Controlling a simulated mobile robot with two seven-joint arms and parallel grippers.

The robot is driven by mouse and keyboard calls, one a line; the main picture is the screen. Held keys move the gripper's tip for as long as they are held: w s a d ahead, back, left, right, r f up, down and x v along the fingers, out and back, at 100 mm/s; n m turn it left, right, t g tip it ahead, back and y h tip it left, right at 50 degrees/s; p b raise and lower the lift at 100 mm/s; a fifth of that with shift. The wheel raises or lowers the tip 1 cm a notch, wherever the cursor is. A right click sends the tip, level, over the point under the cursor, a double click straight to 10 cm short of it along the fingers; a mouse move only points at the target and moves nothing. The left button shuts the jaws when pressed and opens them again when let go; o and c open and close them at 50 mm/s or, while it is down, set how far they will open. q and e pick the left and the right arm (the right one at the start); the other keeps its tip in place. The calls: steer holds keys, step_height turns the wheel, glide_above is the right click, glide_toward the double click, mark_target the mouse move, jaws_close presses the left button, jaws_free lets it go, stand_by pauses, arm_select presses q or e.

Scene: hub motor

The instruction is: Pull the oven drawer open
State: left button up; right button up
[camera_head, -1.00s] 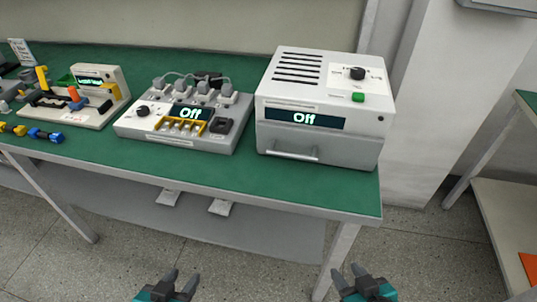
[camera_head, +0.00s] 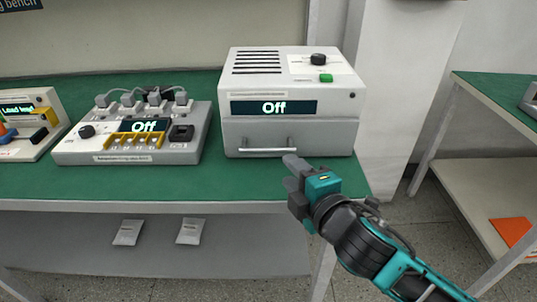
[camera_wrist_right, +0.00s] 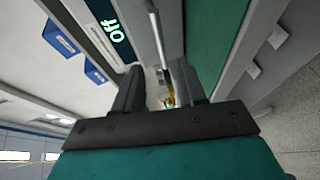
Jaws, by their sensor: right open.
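The oven (camera_head: 240,85) is a white box with slots on top, a black knob, a green button and a dark display reading "Off". Its grey drawer front (camera_head: 320,137) sits flush and closed, with a light bar handle (camera_head: 267,149). My right gripper (camera_head: 290,172) is open, just right of the handle and in front of the bench edge, fingers pointing left toward it. In the right wrist view the handle (camera_wrist_right: 157,35) runs ahead, in line with the gap between the fingers (camera_wrist_right: 160,78); it appears apart from them. My left gripper is out of view.
The oven stands on a green-topped bench (camera_head: 200,183). Left of it is a charging unit (camera_head: 75,150) with plugs, also reading "Off", then another device (camera_head: 30,120). A second bench (camera_head: 490,95) stands right. Floor in front is free.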

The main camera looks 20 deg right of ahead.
mark_target(270, 152)
steer(key=b+x, duration=0.1)
steer(key=x, duration=1)
steer(key=shift+w+b, duration=0.25)
steer(key=shift+b, duration=0.05)
steer(key=shift+c, duration=0.5)
steer(key=shift+f, duration=0.1)
jaws_close()
